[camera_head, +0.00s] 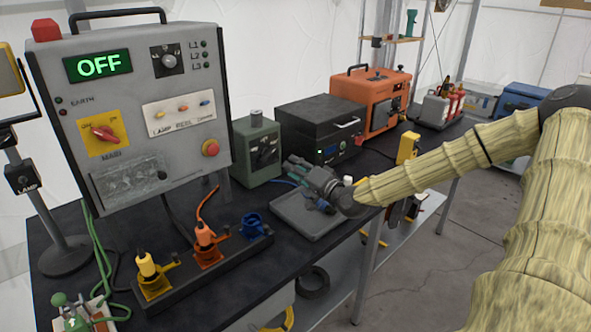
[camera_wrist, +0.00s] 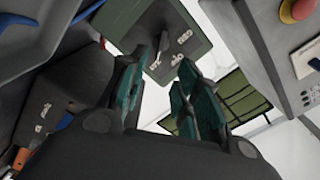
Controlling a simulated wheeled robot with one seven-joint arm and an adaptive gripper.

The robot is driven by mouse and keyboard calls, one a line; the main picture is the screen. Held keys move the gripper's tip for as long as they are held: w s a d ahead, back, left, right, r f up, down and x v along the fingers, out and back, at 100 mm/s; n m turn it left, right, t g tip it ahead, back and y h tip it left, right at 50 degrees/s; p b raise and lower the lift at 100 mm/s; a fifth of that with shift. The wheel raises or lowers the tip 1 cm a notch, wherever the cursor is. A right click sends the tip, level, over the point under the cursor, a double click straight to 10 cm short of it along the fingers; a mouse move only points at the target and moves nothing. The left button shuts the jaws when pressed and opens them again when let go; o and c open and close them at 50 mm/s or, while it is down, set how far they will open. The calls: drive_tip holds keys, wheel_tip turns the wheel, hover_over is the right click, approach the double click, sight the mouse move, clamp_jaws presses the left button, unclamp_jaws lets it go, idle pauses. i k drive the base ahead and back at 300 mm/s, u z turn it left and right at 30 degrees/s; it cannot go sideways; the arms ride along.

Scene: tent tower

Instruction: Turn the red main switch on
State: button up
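The red main switch (camera_head: 104,133) is a red rotary knob on a yellow plate marked MAIN, at the left of the grey control panel (camera_head: 135,75). The knob is tilted, and the panel's display (camera_head: 98,65) reads OFF in green. My gripper (camera_head: 296,168) is over the bench, right of the panel and well apart from the switch. In the wrist view its green-padded fingers (camera_wrist: 160,92) are spread with nothing between them. The main switch is not visible in the wrist view; a corner of the panel (camera_wrist: 245,45) with the red stop button (camera_wrist: 296,10) shows at upper right.
A green box (camera_head: 257,150) stands between the panel and my gripper. A black box (camera_head: 318,125) and an orange unit (camera_head: 372,98) stand behind. A grey tray (camera_head: 300,215) lies below my gripper. Yellow, orange and blue plugs (camera_head: 205,240) stand before the panel. A lamp stand (camera_head: 60,255) is at left.

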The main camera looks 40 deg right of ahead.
sight(105, 134)
drive_tip(key=k, duration=1)
